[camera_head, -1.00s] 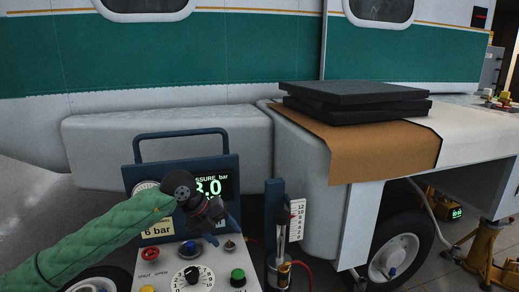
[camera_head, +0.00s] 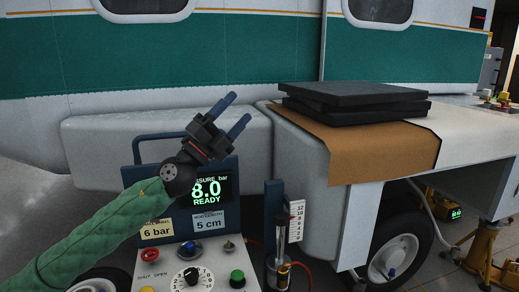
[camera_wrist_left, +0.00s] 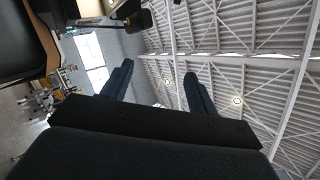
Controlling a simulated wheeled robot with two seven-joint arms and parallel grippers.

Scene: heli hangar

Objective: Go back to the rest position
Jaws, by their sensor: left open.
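My left gripper (camera_head: 234,110) is raised in front of the top of the blue control panel, its two blue fingers apart and empty, pointing up and to the right. In the left wrist view the open fingers (camera_wrist_left: 154,90) have only the hangar roof beyond them. The green-sleeved left arm crosses the panel's left side. The panel's display (camera_head: 208,191) reads 8.0 and READY, partly hidden by my wrist. My right gripper is not in view.
Below the display is a console (camera_head: 205,283) with a dial and coloured knobs. A gauge post (camera_head: 275,225) stands to its right. Black pads (camera_head: 355,97) lie on a brown mat (camera_head: 380,155). A white and green helicopter (camera_head: 240,50) fills the back.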

